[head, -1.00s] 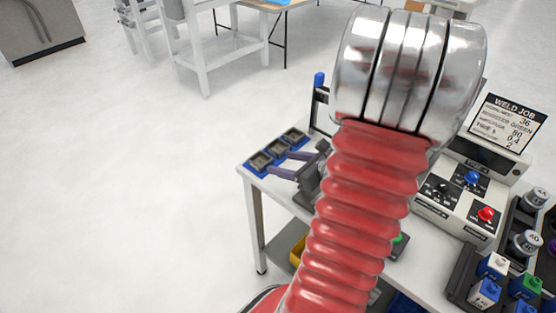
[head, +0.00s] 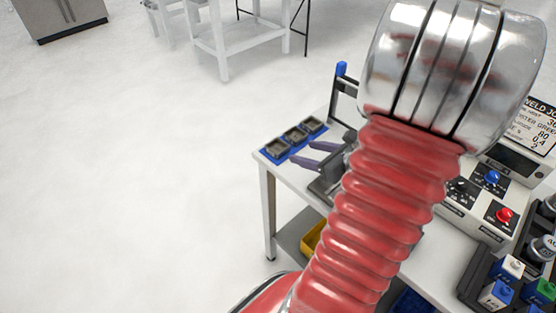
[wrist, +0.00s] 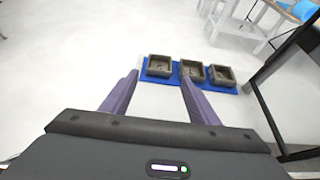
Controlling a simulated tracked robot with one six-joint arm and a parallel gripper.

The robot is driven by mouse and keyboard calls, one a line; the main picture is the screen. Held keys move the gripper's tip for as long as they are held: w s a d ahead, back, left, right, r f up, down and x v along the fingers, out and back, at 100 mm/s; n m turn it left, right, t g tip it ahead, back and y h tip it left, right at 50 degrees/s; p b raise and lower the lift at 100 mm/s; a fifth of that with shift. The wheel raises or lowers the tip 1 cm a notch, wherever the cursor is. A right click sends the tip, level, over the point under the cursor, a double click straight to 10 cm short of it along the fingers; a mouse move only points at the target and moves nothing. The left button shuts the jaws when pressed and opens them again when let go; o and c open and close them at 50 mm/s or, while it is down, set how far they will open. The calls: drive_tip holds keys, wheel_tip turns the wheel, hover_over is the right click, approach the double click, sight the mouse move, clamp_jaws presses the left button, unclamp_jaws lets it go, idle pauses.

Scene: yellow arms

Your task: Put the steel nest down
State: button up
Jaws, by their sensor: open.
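Three small dark grey square trays stand in a row on a blue strip at the table's corner: a near one (head: 277,147), a middle one (head: 296,134) and a far one (head: 312,124). I cannot tell by look which is the steel nest. In the wrist view they are a left (wrist: 159,66), a middle (wrist: 193,70) and a right one (wrist: 222,75). My gripper (wrist: 160,76) is open, its purple fingers apart and nothing held between them. In the head view my gripper (head: 302,153) points at the near tray, with its tips just short of it.
The blue strip (wrist: 206,87) lies along the table's edge, with open floor beyond. A dark upright post (head: 334,103) with a blue top stands behind the trays. A control box (head: 480,200) and a rack of coloured blocks (head: 505,285) stand at the right.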

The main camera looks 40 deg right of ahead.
drive_tip(key=w+a+r+n+g+y, duration=0.1)
drive_tip(key=a+r+n+g+y, duration=0.15)
drive_tip(key=a+n, duration=0.7)
drive_tip(key=w+a+r+n+g+y, duration=0.1)
drive_tip(key=a+r+n+g+y, duration=0.2)
drive_tip(key=a+n, duration=0.7)
drive_tip(key=s+a+r+n+g+h, duration=0.1)
drive_tip(key=s+a+r+n+h, duration=0.1)
drive_tip(key=a+n, duration=0.4)
drive_tip(key=s+a+r+n+h, duration=0.3)
drive_tip(key=a+r+n, duration=0.3)
drive_tip(key=n, duration=0.4)
drive_tip(key=shift+s+g+h, duration=0.35)
drive_tip(key=shift+s, duration=0.05)
drive_tip(key=shift+c, duration=0.6)
